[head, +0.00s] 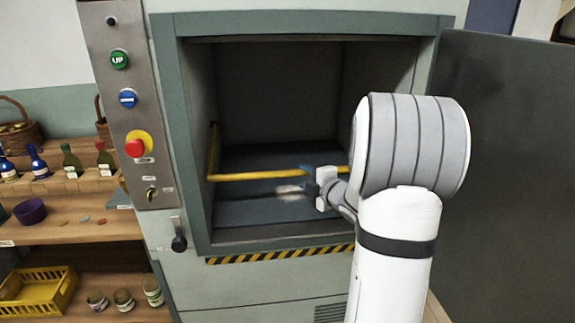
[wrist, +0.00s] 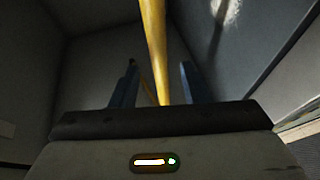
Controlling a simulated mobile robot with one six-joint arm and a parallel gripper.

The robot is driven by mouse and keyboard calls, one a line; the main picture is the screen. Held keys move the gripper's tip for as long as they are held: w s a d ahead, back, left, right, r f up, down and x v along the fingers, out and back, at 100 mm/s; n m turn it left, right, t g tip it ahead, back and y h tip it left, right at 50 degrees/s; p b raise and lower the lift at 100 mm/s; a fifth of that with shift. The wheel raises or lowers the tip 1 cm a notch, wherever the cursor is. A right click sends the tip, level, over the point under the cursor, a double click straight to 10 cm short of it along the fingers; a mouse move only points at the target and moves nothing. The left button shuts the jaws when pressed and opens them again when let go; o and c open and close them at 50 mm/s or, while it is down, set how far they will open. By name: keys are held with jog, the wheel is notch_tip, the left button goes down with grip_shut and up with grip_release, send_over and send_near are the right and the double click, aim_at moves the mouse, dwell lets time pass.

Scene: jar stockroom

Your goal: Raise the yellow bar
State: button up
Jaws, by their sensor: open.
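The yellow bar (head: 252,176) runs across the opening of the grey chamber, low down, with a side arm going back along the left wall. In the wrist view the bar (wrist: 154,40) passes lengthwise between my two blue fingers, with space on both sides. My gripper (head: 303,178) is at the bar's right part in the head view and covers a bit of it. The fingers (wrist: 160,72) are apart and hold nothing. I cannot tell whether they touch the bar in depth.
The chamber door (head: 505,160) stands open at the right. A control panel (head: 133,110) with green, blue and red buttons is left of the opening. A black-knobbed lever (head: 179,243) is below it. Wooden shelves (head: 75,232) with bottles, jars and a yellow crate (head: 38,295) stand at the left.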

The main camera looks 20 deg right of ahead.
jog(key=p+x, duration=0.1)
jog(key=x, duration=0.6)
jog(key=shift+w+a, duration=0.15)
jog(key=shift+w, duration=0.2)
grip_shut()
